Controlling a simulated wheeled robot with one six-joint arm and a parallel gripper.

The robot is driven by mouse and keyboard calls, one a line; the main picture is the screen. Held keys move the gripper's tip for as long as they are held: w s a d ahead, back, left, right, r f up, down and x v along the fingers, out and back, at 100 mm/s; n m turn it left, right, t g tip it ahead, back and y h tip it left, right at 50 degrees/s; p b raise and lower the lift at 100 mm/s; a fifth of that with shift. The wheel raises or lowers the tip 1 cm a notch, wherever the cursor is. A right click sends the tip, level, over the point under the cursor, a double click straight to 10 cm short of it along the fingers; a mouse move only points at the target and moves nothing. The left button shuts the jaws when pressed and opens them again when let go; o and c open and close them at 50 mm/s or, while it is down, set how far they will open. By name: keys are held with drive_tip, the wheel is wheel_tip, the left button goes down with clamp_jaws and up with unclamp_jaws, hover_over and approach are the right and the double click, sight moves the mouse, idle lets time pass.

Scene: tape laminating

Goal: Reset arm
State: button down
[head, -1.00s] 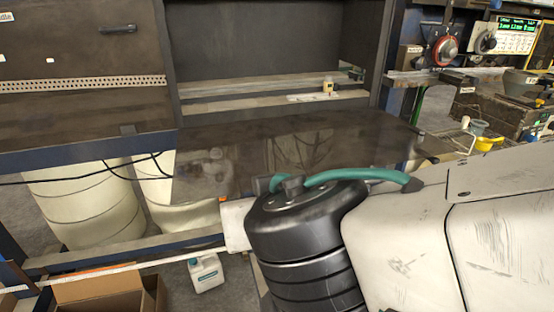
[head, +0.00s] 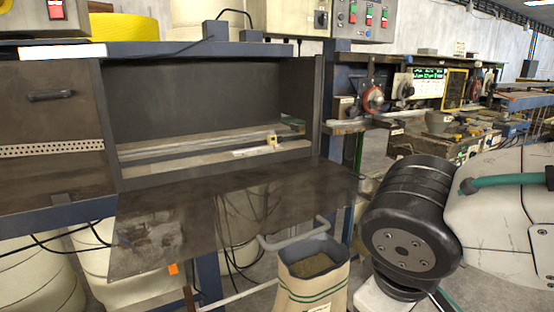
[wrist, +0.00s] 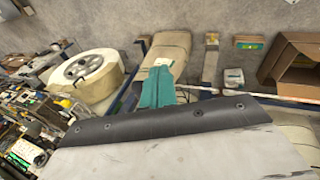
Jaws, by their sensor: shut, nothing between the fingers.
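My arm (head: 412,215) is at the right of the head view. Its black ribbed joint faces the camera, beside a white link (head: 505,215) with a teal hose. My gripper does not show in the head view. In the wrist view, a white arm surface with a dark bolted band fills the bottom, and a teal part stands up from it. I cannot make out any fingers there. No object is seen held.
A dark machine cabinet (head: 315,115) with an open bay and a dark shelf (head: 330,190) stands left of my arm. An open sack (head: 312,285) stands below it. A cardboard box (wrist: 298,62) and a large white reel (wrist: 110,62) lie around in the wrist view.

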drive_tip(key=s+d+r+m+g+y, duration=0.1)
drive_tip(key=s+d+m+y, duration=0.1)
drive_tip(key=d+m, duration=0.5)
drive_tip(key=s+d, duration=0.1)
drive_tip(key=d, duration=0.2)
drive_tip(key=shift+s+d+r+g, duration=0.35)
drive_tip(key=shift+g, duration=0.05)
